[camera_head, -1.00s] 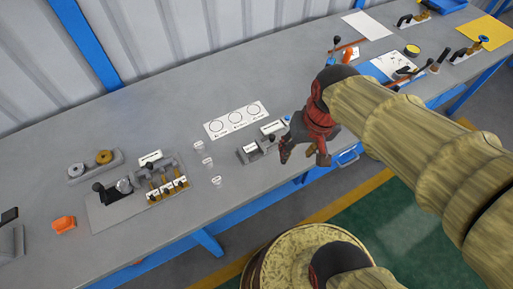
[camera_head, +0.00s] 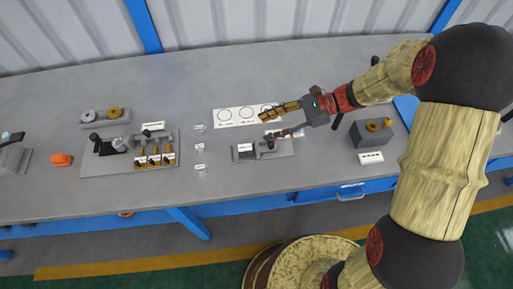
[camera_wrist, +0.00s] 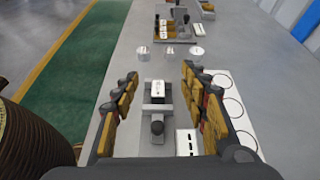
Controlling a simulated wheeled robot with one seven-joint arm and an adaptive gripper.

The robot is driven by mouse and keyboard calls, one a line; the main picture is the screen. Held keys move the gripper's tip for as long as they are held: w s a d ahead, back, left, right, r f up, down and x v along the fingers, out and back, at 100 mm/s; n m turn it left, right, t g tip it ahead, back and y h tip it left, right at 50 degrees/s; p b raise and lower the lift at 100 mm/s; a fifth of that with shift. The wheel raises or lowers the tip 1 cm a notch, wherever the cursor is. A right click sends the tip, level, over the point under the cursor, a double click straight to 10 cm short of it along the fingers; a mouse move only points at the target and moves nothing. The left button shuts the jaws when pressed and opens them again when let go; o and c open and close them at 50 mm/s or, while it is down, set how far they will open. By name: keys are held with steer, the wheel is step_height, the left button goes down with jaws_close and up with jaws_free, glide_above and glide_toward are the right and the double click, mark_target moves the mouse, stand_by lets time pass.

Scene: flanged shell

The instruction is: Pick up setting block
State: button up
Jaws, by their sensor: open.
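A small grey fixture (camera_head: 262,150) on the bench carries a block with a white label (camera_head: 245,148) and a dark knob (camera_head: 271,145). I cannot tell for sure which part is the setting block; the labelled block fits best. In the wrist view the labelled block (camera_wrist: 155,89) shows between the fingers, with the dark knob (camera_wrist: 157,128) nearer the camera. My gripper (camera_head: 266,127) is open and empty, above the bench near the fixture, fingers pointing left. Its two fingers also flank the fixture in the wrist view (camera_wrist: 159,75).
A white sheet with circles (camera_head: 235,115) lies behind the fixture. Several small clear pieces (camera_head: 200,147) stand to its left, then a larger labelled fixture (camera_head: 105,160). A dark grey block with a brass ring (camera_head: 372,132) stands to the right. Bare bench lies in front.

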steer(key=b, duration=0.3)
glide_toward(244, 147)
steer(key=shift+s+a+f+m, duration=0.1)
steer(key=shift+a+f+m, duration=0.35)
steer(key=shift+f, duration=0.35)
steer(key=shift+s+a+f+b, duration=0.1)
steer(key=shift+s+a+b, duration=0.1)
steer(key=shift+a, duration=0.35)
steer(key=shift+s+a+f+b, duration=0.1)
steer(key=shift+a+b, duration=0.05)
steer(key=shift+a, duration=0.45)
steer(key=shift+b+x, duration=0.85)
steer(key=shift+x, duration=1.65)
steer(key=shift+r, duration=0.15)
steer(key=shift+c, duration=0.9)
jaws_close()
